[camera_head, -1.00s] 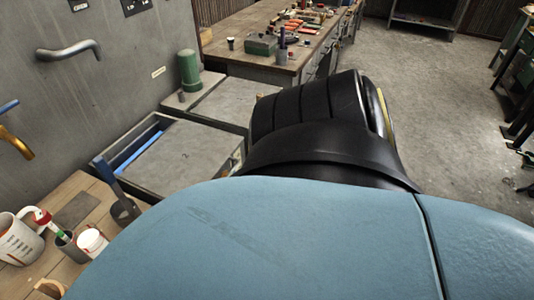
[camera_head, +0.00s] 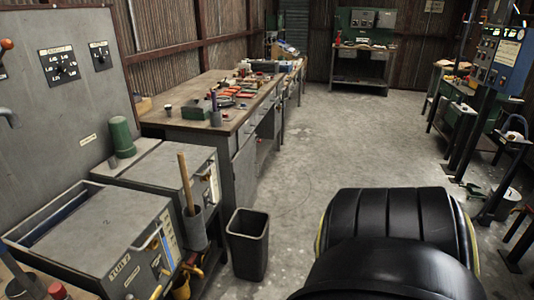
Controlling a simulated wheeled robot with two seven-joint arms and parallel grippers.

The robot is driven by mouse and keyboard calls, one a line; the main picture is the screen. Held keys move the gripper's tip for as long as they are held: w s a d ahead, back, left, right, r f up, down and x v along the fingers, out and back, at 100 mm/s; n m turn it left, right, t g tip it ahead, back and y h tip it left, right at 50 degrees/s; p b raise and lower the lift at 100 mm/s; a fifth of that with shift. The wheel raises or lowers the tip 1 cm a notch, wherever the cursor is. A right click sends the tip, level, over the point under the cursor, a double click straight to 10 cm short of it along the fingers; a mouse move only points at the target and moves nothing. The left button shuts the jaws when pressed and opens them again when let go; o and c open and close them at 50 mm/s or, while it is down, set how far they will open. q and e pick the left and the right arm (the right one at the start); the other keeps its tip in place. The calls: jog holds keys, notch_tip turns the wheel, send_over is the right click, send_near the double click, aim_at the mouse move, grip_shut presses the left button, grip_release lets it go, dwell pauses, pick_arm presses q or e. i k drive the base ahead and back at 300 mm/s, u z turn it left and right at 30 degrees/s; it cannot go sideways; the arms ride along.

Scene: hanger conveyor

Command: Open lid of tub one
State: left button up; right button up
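A grey metal tub (camera_head: 140,265) stands at the lower left with a label that seems to read "TUB 2". I cannot see a tub clearly marked one. Neither gripper is in view. A black part of my arm fills the lower right.
A green cylinder (camera_head: 122,136) stands by the second tub. A wooden handle (camera_head: 185,183) rises from a holder beside the tubs. A black bin (camera_head: 248,243) stands on the floor. A cluttered workbench (camera_head: 190,88) lies behind. The middle floor is clear.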

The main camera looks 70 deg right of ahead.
aim_at(159, 168)
jog(key=z, duration=1.15)
jog(key=i, duration=0.35)
jog(key=z, duration=0.15)
